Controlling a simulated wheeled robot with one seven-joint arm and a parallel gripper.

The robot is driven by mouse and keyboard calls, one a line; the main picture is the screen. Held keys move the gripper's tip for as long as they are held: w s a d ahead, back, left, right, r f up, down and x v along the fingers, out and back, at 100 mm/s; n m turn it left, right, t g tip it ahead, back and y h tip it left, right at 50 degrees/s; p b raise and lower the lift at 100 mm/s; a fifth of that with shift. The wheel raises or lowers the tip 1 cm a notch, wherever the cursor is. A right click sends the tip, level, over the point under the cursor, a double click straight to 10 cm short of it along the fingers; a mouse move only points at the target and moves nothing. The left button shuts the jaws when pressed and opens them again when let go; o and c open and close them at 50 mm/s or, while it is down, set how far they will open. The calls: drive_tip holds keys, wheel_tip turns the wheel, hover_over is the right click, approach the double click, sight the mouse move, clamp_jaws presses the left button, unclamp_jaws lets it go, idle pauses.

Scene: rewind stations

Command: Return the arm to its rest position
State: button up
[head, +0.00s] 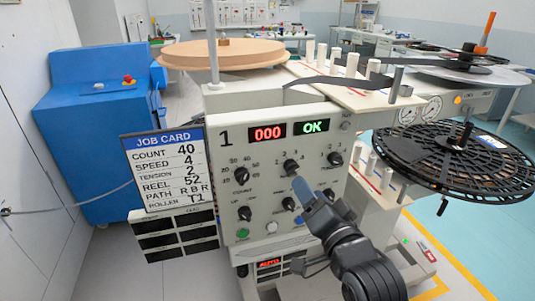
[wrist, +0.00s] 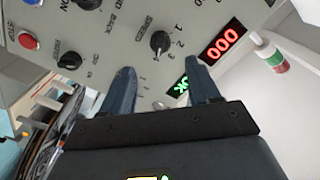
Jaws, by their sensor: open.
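My gripper (head: 303,190) is in front of the control panel (head: 222,130) of station 1 in the head view, near the panel's middle knobs. My dark arm reaches up to it from the bottom right. In the wrist view the two blue-grey fingers of my gripper (wrist: 162,78) stand apart with nothing between them, pointing at the panel. Whether the fingertips touch the panel cannot be told. A black knob (wrist: 160,41) shows just beyond the fingers. The red display (head: 267,133) reads 000 and the green display (head: 311,127) reads OK.
A job card (head: 166,170) hangs left of the panel. A black reel (head: 453,155) juts out at the right, with a wooden disc (head: 223,54) on top at the left. A blue cabinet (head: 95,130) stands at the left. Floor shows at the lower left and right.

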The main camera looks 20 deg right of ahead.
drive_tip(key=s+f+n+g, duration=0.15)
drive_tip(key=s+f, duration=0.25)
drive_tip(key=s, duration=0.6)
drive_tip(key=s+f+n, duration=0.3)
drive_tip(key=s+f, duration=0.1)
drive_tip(key=s, duration=0.6)
drive_tip(key=s+r+n+g, duration=0.1)
drive_tip(key=s+r+n, duration=0.1)
drive_tip(key=s, duration=0.9)
drive_tip(key=s+r+n, duration=0.2)
drive_tip(key=s, duration=0.8)
drive_tip(key=shift+s+a+r+n+g, duration=0.15)
drive_tip(key=shift+s+r+n+g, duration=0.2)
drive_tip(key=shift+s+r, duration=0.05)
drive_tip(key=shift+w+f, duration=0.1)
